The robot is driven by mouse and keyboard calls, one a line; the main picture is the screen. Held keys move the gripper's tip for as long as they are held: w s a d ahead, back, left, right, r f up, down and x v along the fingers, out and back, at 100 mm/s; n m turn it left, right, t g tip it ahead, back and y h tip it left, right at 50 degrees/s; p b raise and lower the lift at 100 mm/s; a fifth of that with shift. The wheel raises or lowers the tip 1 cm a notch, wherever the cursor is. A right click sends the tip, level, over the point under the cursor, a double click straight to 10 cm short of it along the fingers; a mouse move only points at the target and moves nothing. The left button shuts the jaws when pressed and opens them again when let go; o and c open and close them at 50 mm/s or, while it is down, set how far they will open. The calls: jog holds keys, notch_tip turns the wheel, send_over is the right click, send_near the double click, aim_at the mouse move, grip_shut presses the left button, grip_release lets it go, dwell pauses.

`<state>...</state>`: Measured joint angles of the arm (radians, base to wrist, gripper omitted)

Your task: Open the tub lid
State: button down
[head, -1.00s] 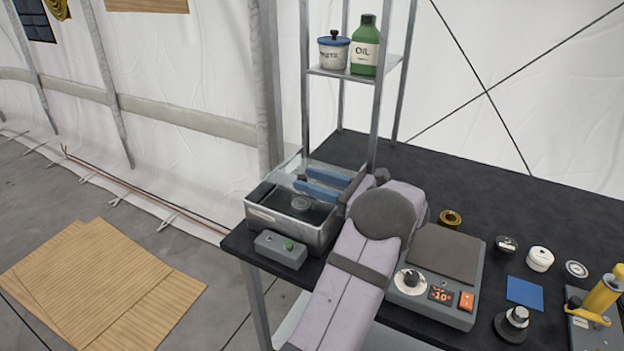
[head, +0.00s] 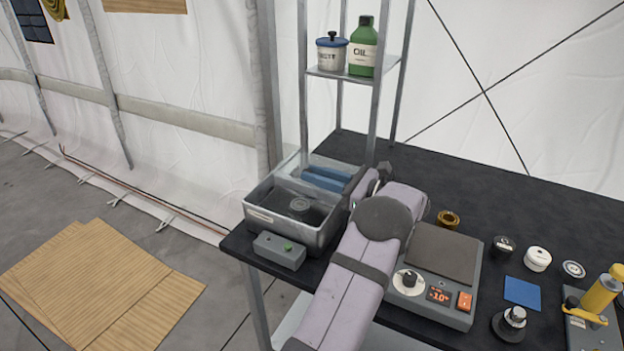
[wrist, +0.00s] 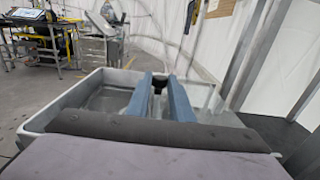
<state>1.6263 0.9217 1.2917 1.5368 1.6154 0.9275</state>
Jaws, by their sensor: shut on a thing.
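The tub (head: 272,219) is a grey metal box at the table's left front corner; its wall also shows in the wrist view (wrist: 50,108). A clear panel, seemingly the lid (head: 336,163), shows at the tub's back; its exact angle is hard to tell. My gripper (head: 307,177) has two blue fingers over the back part of the tub. In the wrist view, my gripper (wrist: 158,82) is shut on a small dark piece (wrist: 158,86) between the fingertips, seemingly the lid's knob. A round ringed part (head: 300,204) shows inside the tub.
A shelf post (head: 376,120) rises close behind. A scale (head: 440,255) and several small parts lie to the right. The table's back right is clear.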

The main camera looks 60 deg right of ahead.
jog(key=shift+d, duration=0.55)
jog(key=c, duration=1.6)
grip_release()
jog(key=shift+o, duration=0.2)
jog(key=shift+s, duration=0.1)
jog(key=shift+s+b, duration=0.85)
jog(key=shift+s, duration=2.75)
